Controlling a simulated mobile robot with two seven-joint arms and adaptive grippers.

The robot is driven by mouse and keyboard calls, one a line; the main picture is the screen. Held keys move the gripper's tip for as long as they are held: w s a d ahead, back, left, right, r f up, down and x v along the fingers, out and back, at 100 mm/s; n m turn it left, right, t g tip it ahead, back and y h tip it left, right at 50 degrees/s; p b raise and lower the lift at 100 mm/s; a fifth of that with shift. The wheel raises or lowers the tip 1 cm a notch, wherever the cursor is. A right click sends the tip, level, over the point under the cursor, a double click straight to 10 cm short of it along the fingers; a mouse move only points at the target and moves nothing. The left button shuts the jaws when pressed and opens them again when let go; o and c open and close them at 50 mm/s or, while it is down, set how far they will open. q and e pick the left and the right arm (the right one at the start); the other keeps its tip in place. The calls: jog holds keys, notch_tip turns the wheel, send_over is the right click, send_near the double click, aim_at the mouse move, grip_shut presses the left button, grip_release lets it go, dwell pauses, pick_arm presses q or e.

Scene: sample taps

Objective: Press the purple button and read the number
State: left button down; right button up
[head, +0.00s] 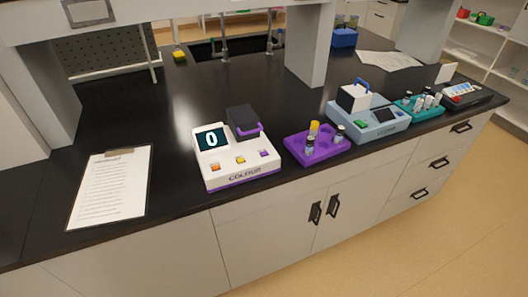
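A white device with a purple base (236,170), marked "COLOUR", stands on the black bench. Its small screen (210,139) shows the number 0. Three buttons run along its front: an orange one (215,168) at left, a yellow one (240,160) in the middle and the purple button (263,154) at right. A dark lid with a purple handle (243,122) sits on its back right. Neither of my grippers is in view.
A clipboard (110,187) lies left of the device. To its right stand a purple rack (323,157) with vials, a light blue device (368,127) and a teal vial rack (427,113). Grey posts rise from the bench behind. The bench front before the device is clear.

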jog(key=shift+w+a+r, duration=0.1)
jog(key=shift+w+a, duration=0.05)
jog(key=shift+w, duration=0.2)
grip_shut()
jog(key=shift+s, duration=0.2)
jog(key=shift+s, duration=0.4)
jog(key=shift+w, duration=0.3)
